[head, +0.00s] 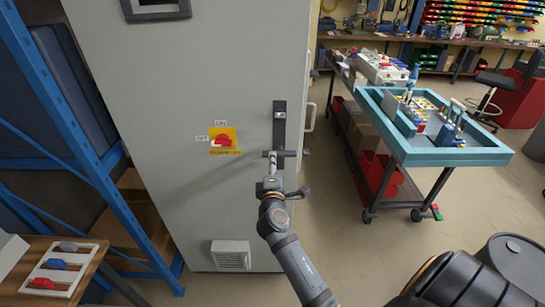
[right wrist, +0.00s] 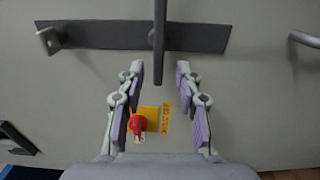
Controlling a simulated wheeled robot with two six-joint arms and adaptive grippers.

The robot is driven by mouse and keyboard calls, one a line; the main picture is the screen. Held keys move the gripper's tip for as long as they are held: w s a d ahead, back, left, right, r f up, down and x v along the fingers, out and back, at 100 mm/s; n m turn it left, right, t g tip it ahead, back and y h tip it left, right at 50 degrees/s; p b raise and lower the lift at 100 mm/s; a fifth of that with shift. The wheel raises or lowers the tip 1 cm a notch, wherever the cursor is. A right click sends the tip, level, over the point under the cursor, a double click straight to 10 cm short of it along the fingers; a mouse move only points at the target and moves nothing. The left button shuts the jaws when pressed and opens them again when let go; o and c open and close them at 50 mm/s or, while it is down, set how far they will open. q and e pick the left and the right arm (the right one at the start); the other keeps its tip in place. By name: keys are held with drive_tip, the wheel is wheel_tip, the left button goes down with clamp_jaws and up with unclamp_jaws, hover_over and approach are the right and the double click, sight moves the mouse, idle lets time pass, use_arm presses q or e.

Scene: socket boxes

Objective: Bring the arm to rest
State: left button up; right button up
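My right arm reaches up to a tall grey cabinet (head: 185,95). My right gripper (head: 272,160) is at the lower end of a dark upright handle plate (head: 280,120) on the cabinet door. A short dark crossbar (head: 287,153) shows there. In the right wrist view my right gripper (right wrist: 160,70) is open, its purple-padded fingers spread. A dark bar (right wrist: 158,40) from the plate (right wrist: 100,35) reaches between the fingertips, with gaps on both sides. I cannot tell its depth relative to them. My left gripper is out of view.
A red switch (head: 224,139) on a yellow plate (head: 213,150) is left of the gripper. A blue rack (head: 70,120) stands left of the cabinet. A teal-topped cart (head: 470,158) stands at right. Open floor (head: 350,250) lies between cabinet and cart.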

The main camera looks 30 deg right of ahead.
drive_tip(key=v, duration=0.2)
drive_tip(key=shift+s+a, duration=0.1)
drive_tip(key=shift+s, duration=0.15)
